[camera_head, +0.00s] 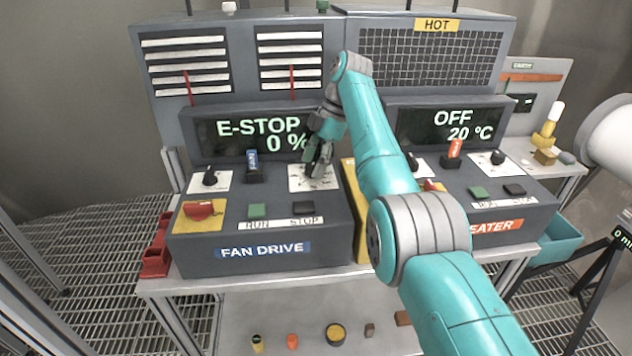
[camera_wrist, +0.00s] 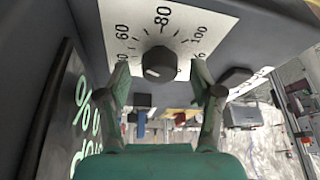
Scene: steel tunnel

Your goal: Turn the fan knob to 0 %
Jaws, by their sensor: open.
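The fan drive console (camera_head: 262,248) stands at the left, and its display (camera_head: 258,133) reads E-STOP and 0 %. The white dial plate (camera_head: 300,183) lies on its sloped top at the right, with the knob hidden behind my gripper (camera_head: 318,168). In the wrist view, the round dark knob (camera_wrist: 159,64) sits on the dial plate (camera_wrist: 122,20), with 60, 80 and 100 readable around it. My gripper (camera_wrist: 160,78) is open, with one finger on each side of the knob. I cannot tell whether the fingers touch it, nor clearly where its pointer aims.
A red stop button (camera_head: 198,209) on a yellow plate, a black rotary switch (camera_head: 210,177), a blue-tagged key switch (camera_head: 252,165), a green RUN button (camera_head: 257,211) and a black STOP button (camera_head: 303,207) crowd the console. The heater console (camera_head: 510,215) stands to the right.

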